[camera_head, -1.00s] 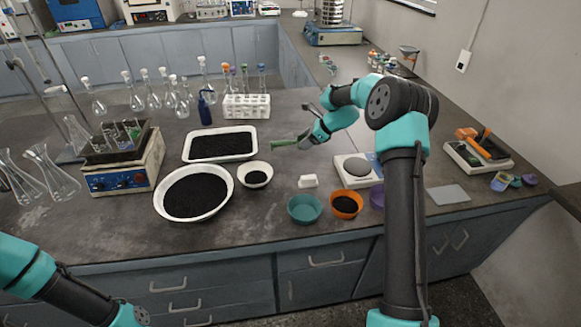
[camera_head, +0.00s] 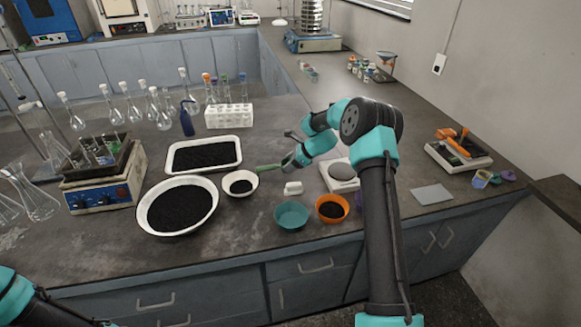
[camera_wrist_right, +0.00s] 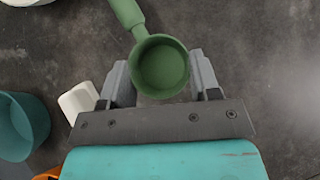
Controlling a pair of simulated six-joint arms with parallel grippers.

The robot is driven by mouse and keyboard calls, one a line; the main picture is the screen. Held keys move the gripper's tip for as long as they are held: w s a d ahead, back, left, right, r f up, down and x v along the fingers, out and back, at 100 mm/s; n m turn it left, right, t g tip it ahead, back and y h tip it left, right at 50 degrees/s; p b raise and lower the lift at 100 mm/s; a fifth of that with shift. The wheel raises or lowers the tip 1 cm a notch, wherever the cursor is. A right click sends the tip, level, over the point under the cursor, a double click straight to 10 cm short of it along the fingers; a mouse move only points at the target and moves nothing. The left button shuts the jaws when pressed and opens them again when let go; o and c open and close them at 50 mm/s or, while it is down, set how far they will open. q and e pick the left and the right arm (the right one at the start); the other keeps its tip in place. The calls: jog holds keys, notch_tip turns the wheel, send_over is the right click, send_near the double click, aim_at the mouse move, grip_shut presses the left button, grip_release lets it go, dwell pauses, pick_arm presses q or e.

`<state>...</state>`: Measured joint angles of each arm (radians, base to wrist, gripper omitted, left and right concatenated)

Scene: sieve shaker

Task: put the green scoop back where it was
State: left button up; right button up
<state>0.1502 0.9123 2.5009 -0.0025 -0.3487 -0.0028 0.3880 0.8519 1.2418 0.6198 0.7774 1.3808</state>
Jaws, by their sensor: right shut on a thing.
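The green scoop (camera_head: 268,168) is held in my right gripper (camera_head: 289,161). Its handle points left, toward the small white bowl with black grains. In the right wrist view the scoop's round cup (camera_wrist_right: 163,66) sits between the two grey fingers, looks empty inside, and its handle runs to the upper left. The scoop appears close above the dark bench; the exact gap cannot be told. My left arm shows only at the lower left edge, with its gripper out of view.
Near the scoop are the small white bowl (camera_head: 240,191), a white block (camera_head: 293,188), a teal bowl (camera_head: 291,219), an orange bowl (camera_head: 341,214) and a scale (camera_head: 331,181). A large white bowl (camera_head: 150,229) and white tray (camera_head: 172,168) stand left. Bench behind the scoop is clear.

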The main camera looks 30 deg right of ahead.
jog(key=shift+f, duration=0.9)
jog(key=shift+f, duration=0.1)
jog(key=o, duration=0.9)
jog(key=shift+o, duration=0.2)
jog(key=v, duration=1.2)
